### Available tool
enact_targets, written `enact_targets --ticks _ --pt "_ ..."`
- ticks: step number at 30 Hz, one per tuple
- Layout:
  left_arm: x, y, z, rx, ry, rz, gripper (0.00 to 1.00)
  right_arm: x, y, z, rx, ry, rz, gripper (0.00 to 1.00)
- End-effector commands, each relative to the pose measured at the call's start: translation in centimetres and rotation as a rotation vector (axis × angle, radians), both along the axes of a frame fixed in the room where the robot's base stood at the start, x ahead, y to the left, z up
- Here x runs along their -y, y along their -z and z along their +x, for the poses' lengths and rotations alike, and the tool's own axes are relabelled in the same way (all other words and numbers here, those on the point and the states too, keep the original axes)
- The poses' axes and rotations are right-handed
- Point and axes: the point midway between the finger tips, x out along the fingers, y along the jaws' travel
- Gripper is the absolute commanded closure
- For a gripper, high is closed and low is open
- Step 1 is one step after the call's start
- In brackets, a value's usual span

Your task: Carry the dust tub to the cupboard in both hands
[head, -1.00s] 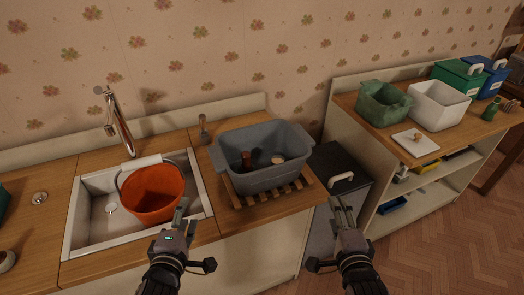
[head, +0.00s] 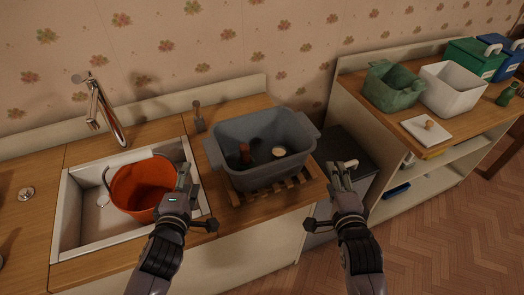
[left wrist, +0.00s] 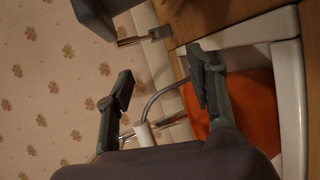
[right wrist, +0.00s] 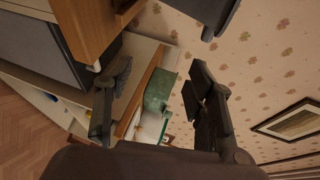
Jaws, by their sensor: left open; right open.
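A grey tub (head: 262,170), which I take for the dust tub, stands on a slatted wooden rack (head: 236,195) on the counter. It has a grip at each end, and a reddish-brown item and a pale round item lie inside. My left gripper (head: 183,178) is open and empty, left of the tub and in front of the orange bucket. My right gripper (head: 341,177) is open and empty, right of the tub, apart from it. Grey edges, probably the tub's, show in the left wrist view (left wrist: 97,18) and right wrist view (right wrist: 214,14). Which unit is the cupboard is unclear.
An orange bucket (head: 140,188) sits in the sink (head: 85,222) under a tall tap (head: 110,115). A dark bin (head: 340,150) stands right of the counter. A shelf unit (head: 425,188) carries green (head: 390,88) and white (head: 452,90) tubs. Floor is clear at lower right.

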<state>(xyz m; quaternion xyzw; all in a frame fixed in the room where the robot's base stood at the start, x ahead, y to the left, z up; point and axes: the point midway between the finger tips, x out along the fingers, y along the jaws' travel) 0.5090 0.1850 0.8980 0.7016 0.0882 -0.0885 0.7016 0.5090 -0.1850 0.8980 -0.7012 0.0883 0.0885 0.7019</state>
Motion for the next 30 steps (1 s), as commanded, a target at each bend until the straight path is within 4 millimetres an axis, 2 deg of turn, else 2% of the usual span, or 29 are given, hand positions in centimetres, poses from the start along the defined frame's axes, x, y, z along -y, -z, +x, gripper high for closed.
enact_targets --ticks 12,18,20,24,30 --pt "-0.1 2.0 8.2 0.002 0.000 0.004 0.50 0.0 2.0 8.2 0.001 -0.001 -0.003 0.50" --pt "-0.1 2.7 11.3 0.002 0.000 0.003 0.50 0.0 2.8 11.2 0.001 -0.001 -0.003 0.50" --pt "0.0 2.9 11.8 0.001 0.000 0.003 0.50 0.0 2.9 11.8 0.000 0.000 -0.002 0.50" --pt "1.2 2.9 11.5 0.000 0.000 0.001 0.50 -1.2 2.9 11.5 0.000 0.000 0.000 0.50" --pt "1.5 2.9 11.5 0.000 -0.001 0.000 0.50 -1.5 2.9 11.5 0.000 0.000 -0.001 0.50"
